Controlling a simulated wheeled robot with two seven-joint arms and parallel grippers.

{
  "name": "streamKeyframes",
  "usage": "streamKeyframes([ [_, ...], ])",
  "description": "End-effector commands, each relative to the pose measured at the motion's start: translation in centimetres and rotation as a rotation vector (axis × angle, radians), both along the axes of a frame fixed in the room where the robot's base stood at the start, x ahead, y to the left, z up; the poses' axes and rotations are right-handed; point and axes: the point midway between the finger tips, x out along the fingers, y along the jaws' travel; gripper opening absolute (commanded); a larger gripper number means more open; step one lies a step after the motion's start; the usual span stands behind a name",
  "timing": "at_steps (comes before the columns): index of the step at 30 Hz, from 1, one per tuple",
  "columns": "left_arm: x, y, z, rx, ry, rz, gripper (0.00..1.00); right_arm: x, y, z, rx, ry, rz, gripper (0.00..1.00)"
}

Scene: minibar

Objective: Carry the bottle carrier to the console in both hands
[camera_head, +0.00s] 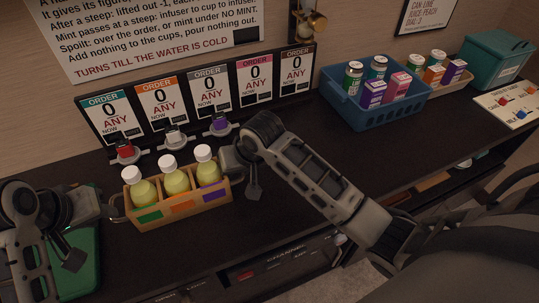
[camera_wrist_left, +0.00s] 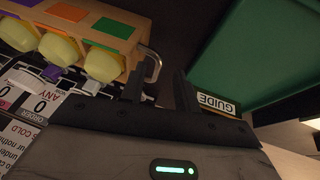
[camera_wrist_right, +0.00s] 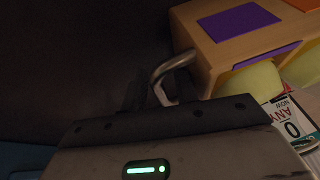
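The bottle carrier (camera_head: 185,207) is a tan box on the dark counter, with green, orange and purple patches on its front. It holds three yellow-green bottles (camera_head: 174,181) with white caps. My left gripper (camera_head: 101,209) is at its left end. In the left wrist view, a metal handle (camera_wrist_left: 153,66) shows near the open fingers (camera_wrist_left: 157,88). My right gripper (camera_head: 232,160) is at the carrier's right end. In the right wrist view, the other handle (camera_wrist_right: 169,70) shows at the dark fingers (camera_wrist_right: 160,95), which look apart. Neither hand visibly clamps a handle.
Behind the carrier stand order cards (camera_head: 210,90) and small red, white and purple-topped items (camera_head: 174,135). A blue basket (camera_head: 375,108) of cans and cartons and a teal box (camera_head: 494,60) stand at the right. A green item (camera_head: 75,265) lies at the left. The counter between is clear.

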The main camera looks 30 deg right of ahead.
Motion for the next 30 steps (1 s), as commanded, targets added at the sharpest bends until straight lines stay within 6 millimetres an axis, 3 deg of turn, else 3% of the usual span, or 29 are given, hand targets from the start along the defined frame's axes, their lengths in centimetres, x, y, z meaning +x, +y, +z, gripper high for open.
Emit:
streamKeyframes([
  [8,-0.5,0.3,1.2,0.000,0.001,0.001,0.31,-0.4,0.1,1.0,0.006,-0.002,0.003,0.31],
  [21,-0.5,0.3,1.1,0.001,0.001,0.001,0.31,-3.8,-1.4,8.9,0.002,-0.004,0.001,0.31],
  [30,-0.5,0.3,1.1,0.001,0.001,0.001,0.31,-4.8,-1.8,10.9,0.000,0.000,0.000,0.31],
])
